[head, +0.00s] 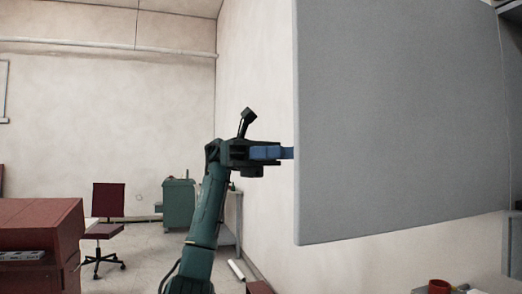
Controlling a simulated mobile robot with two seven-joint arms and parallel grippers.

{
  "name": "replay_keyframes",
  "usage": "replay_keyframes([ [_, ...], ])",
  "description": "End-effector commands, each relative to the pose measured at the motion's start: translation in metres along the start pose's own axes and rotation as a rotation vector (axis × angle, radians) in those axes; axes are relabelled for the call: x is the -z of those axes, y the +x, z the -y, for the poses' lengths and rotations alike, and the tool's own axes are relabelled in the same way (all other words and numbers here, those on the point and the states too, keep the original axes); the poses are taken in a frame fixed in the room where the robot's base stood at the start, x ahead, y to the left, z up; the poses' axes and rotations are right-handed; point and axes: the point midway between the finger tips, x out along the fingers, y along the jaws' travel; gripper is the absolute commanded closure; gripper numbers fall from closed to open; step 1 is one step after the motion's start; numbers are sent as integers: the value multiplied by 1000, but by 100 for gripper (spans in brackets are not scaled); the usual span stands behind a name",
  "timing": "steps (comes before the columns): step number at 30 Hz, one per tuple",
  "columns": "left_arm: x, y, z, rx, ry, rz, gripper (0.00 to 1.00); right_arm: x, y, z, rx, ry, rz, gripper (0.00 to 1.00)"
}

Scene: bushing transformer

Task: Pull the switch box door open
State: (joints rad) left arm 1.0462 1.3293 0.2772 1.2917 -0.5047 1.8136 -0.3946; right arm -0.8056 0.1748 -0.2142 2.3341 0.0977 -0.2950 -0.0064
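A large flat grey panel (400,120), which looks to be the switch box door, fills the right half of the head view. Its left edge stands upright and free, with the pale wall behind it. My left gripper (288,153) is at this left edge, a little below mid-height, with its blue fingers pointing right. The fingertips end at the edge or go behind it, so I cannot tell whether they touch, or whether they are open or shut. No handle or hinge shows clearly. My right gripper is not in view.
A red-brown cabinet (40,235) and an office chair (107,215) stand at the left. A green cabinet (179,205) is by the back wall. A red cup-like object (439,287) shows below the panel. Open floor lies between the chair and my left arm.

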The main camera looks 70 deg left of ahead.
Motion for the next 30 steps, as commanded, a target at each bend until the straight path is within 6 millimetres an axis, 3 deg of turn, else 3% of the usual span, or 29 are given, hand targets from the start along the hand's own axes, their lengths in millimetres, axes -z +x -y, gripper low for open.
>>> replay_keyframes([
  [6, -4, -45, 0, -2, -3, 3, 75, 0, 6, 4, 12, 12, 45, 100],
  [12, -2, -64, 0, -1, -4, -1, 75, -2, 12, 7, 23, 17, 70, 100],
  [30, 0, -67, 0, 1, -1, -1, 75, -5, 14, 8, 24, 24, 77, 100],
])
